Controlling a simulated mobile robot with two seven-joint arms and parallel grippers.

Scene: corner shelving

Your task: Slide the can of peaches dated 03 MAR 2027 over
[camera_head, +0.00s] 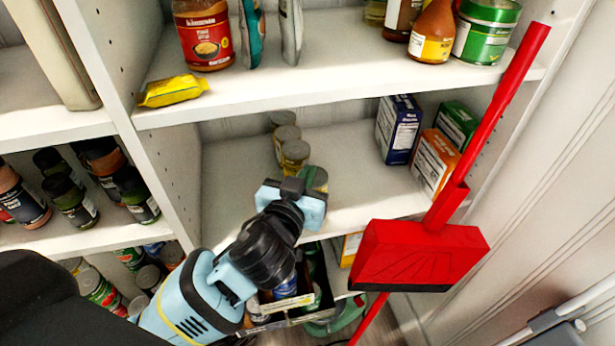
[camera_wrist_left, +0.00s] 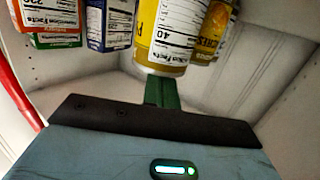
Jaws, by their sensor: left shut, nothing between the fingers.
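A row of cans stands on the middle shelf. The front can (camera_head: 320,181) is partly hidden behind my left gripper. In the left wrist view, where the scene is upside down, the front can (camera_wrist_left: 168,38) shows a yellow label with a nutrition panel. The can beside it (camera_wrist_left: 212,32) shows part of a word ending in "CHES". No date is readable. My left gripper (camera_wrist_left: 162,82) is shut and empty, its green fingers right at the front can; I cannot tell whether they touch.
Blue (camera_head: 398,128), orange (camera_head: 433,160) and green (camera_head: 457,124) boxes stand right of the cans, with bare shelf between. A red dustpan (camera_head: 420,252) with a long handle hangs in front on the right. The upper shelf (camera_head: 300,75) overhangs the cans.

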